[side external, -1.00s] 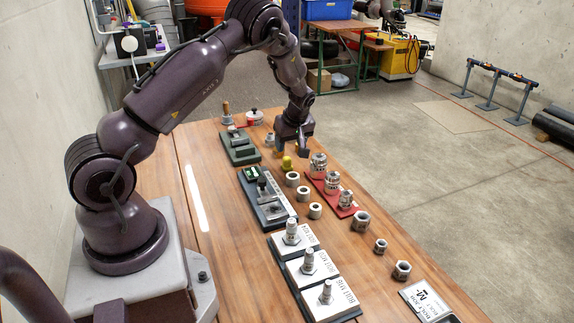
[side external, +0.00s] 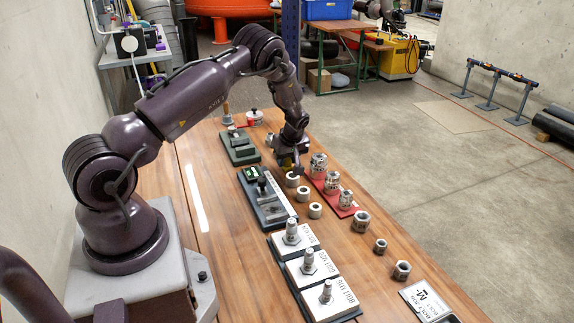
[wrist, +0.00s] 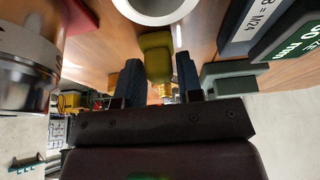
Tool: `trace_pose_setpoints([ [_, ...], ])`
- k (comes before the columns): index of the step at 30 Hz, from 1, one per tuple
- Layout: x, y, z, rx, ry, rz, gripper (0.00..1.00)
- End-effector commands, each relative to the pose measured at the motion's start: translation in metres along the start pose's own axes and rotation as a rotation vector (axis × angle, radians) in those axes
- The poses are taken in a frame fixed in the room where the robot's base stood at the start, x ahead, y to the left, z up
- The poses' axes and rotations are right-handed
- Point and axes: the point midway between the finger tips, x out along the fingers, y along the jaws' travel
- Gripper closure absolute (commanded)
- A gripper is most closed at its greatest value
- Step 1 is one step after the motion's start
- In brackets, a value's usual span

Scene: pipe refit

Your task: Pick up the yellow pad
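The yellow pad (wrist: 156,52) shows in the wrist view as a small olive-yellow block with a brassy part (wrist: 166,92) below it in the picture. My gripper (wrist: 158,72) has its two dark fingers apart, one on each side of the pad. The pad lies between them, slightly nearer the left finger; whether either finger touches it I cannot tell. In the side view my gripper (side external: 289,168) is low over the table at the pad's place, and it mostly hides the pad.
A pale ring (side external: 292,180) stands close in front of my gripper, with more rings nearer the camera. A red tray (side external: 332,192) with metal fittings is to the right. A dark green-grey fixture (side external: 262,203) is to the left. White bolt plates (side external: 309,270) lie in front.

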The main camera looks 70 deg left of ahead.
Motion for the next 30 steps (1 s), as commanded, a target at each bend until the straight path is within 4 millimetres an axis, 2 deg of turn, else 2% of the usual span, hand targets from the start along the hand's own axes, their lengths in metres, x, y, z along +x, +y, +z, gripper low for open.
trace_pose_setpoints([
  [1, 0.000, 0.000, 0.000, 0.000, 0.000, 0.000, 0.78],
  [3, 0.000, 0.000, 0.000, 0.000, 0.000, 0.000, 0.91],
  [12, -0.002, 0.000, -0.001, 0.000, 0.000, 0.000, 0.91],
  [17, -0.012, 0.001, -0.005, -0.001, 0.001, 0.002, 0.91],
  [21, -0.034, 0.000, -0.013, -0.001, 0.001, 0.003, 0.91],
  [30, -0.106, -0.048, 0.000, 0.002, -0.002, 0.001, 0.91],
])
